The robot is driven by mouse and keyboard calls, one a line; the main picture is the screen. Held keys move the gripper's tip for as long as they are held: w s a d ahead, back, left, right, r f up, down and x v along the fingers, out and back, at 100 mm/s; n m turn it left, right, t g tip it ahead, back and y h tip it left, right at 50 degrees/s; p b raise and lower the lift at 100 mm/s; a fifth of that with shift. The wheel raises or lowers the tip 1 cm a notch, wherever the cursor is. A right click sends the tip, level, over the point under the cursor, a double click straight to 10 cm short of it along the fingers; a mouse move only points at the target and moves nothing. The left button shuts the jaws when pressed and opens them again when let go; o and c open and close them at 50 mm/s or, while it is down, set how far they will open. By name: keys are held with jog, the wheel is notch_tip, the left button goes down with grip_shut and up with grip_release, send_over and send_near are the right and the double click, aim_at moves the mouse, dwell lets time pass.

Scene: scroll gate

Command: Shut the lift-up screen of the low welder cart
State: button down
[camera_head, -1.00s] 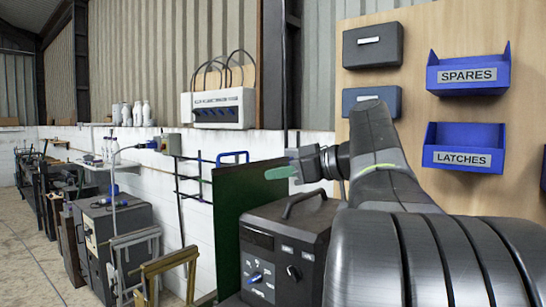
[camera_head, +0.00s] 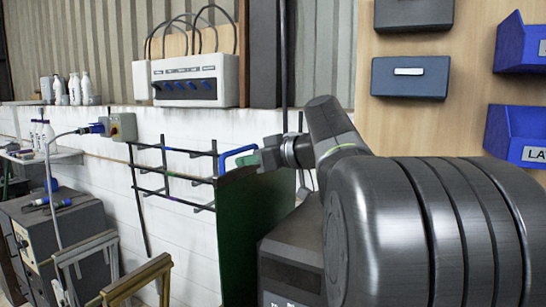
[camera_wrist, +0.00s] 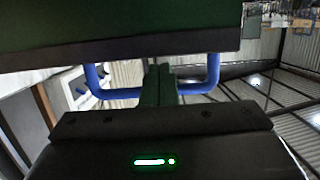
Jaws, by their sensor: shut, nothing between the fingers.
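The low welder cart (camera_head: 290,252) is a dark box, partly hidden behind my arm. Its dark green lift-up screen (camera_head: 240,240) stands upright beside it. A blue U-shaped handle (camera_head: 236,152) rises from the screen's top edge; it also shows in the wrist view (camera_wrist: 212,75). My gripper (camera_head: 262,157) is at the handle's right end in the head view. In the wrist view its green fingers (camera_wrist: 158,85) are shut, with nothing held, and overlap the handle's bar between its two legs. I cannot tell whether they touch it. The screen's dark edge (camera_wrist: 120,48) spans the top there.
A white wall with a black rack (camera_head: 165,170) is behind the screen. A grey control box (camera_head: 188,80) sits on the ledge. Blue bins (camera_head: 518,135) and dark drawers (camera_head: 410,77) hang on a board at right. Metal stands (camera_head: 90,265) and another machine are at left.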

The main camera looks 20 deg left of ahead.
aim_at(240, 198)
jog(key=shift+a, duration=0.2)
dwell(0.3)
notch_tip(240, 198, down, 9)
jog(key=b, duration=1)
jog(key=shift+f, duration=0.15)
jog(key=shift+d, duration=0.1)
